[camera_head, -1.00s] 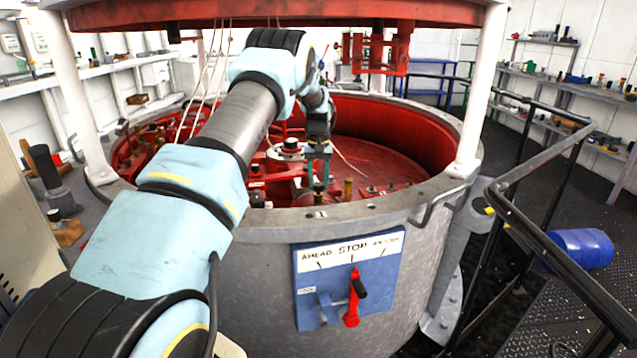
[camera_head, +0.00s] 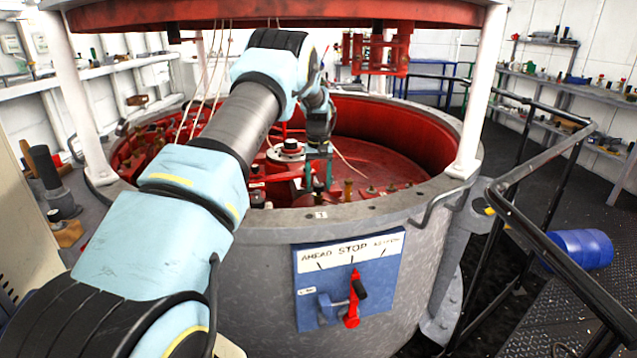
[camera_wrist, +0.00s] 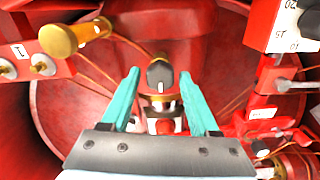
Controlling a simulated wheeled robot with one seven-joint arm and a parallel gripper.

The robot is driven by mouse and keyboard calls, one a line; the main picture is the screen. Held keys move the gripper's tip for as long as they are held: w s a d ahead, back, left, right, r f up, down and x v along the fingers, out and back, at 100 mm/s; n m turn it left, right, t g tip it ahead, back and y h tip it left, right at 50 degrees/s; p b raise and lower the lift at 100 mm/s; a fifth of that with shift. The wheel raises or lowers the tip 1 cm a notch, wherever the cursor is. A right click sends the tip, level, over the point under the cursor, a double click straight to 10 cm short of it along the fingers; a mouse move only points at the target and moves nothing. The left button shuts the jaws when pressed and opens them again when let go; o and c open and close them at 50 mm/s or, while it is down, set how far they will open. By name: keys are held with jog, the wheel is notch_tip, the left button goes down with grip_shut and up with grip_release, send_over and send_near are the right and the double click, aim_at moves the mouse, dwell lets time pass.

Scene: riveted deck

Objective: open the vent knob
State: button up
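A small knob with a dark and grey rounded top (camera_wrist: 160,75) stands on a pale collar over a red fitting, in the middle of the wrist view. I take it for the vent knob, but no label on it can be read. My gripper (camera_wrist: 160,74) is open, with one teal finger on each side of the knob in the picture. No contact with the knob shows, and I cannot tell its depth between the fingers. In the head view my gripper (camera_head: 318,170) points down inside the red drum; the knob cannot be clearly made out there.
A brass knob (camera_wrist: 58,40) sticks out at upper left in the wrist view. A white-faced box with a black dial (camera_wrist: 303,22) is at upper right. The grey drum rim (camera_head: 375,208) surrounds the arm's end. A blue panel with a red lever (camera_head: 353,300) is on the drum's outside.

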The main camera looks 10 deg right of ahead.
aim_at(318, 184)
jog(key=shift+o, duration=0.8)
notch_tip(318, 184, up, 11)
jog(key=b, duration=0.2)
jog(key=shift+f, duration=0.15)
